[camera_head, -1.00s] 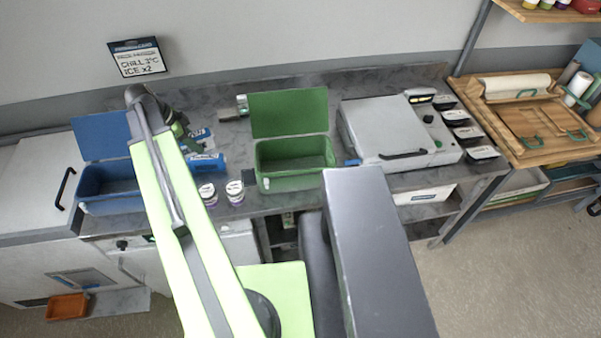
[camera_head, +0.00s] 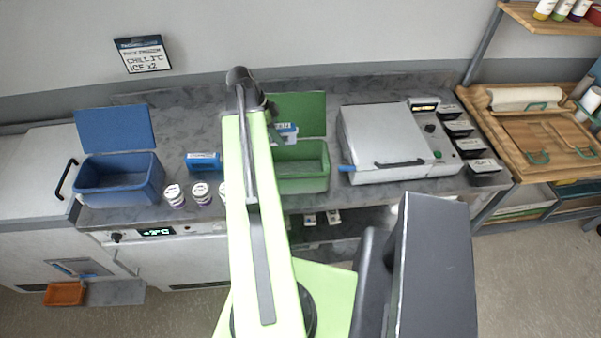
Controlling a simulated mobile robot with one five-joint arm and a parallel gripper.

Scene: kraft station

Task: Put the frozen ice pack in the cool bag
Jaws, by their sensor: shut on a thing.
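My gripper (camera_head: 274,134) is shut on a blue-and-white ice pack (camera_head: 287,130). It holds the pack above the open green cool bag (camera_head: 303,185), in front of its raised lid. My arm hides the bag's left side and part of the gripper. A second blue ice pack (camera_head: 204,161) lies on the counter left of my arm. An open blue bag (camera_head: 120,196) with its lid up stands further left.
Several small tubs (camera_head: 174,196) stand at the counter's front edge, some partly behind my arm. A grey lidded machine (camera_head: 382,140) stands right of the green bag. A wall sign (camera_head: 143,54) reads "CHILL" and "ICE x2". Black-topped containers (camera_head: 458,128) line the right side.

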